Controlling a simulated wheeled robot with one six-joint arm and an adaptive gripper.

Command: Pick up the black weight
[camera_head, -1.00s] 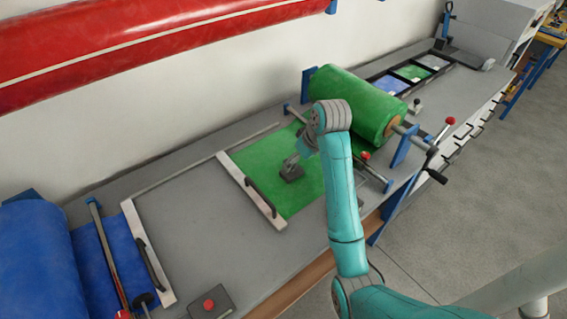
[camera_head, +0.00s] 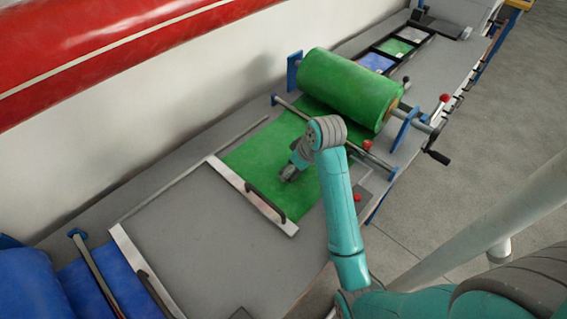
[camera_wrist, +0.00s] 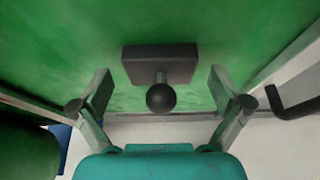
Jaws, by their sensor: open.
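The black weight (camera_wrist: 160,64) has a flat rectangular base and a round ball knob (camera_wrist: 161,98). In the wrist view it lies on the green sheet (camera_wrist: 60,45), between my fingers, with a gap on each side. My gripper (camera_wrist: 160,88) is open and holds nothing. In the head view my gripper (camera_head: 289,172) is low over the green sheet (camera_head: 250,160), and I cannot make out the weight there.
A large green roll (camera_head: 350,88) stands behind and right of my gripper. A white bar with a black handle (camera_head: 264,202) crosses the sheet's near-left edge. A blue roll (camera_head: 28,290) is at lower left. Bare grey table (camera_head: 200,235) lies between.

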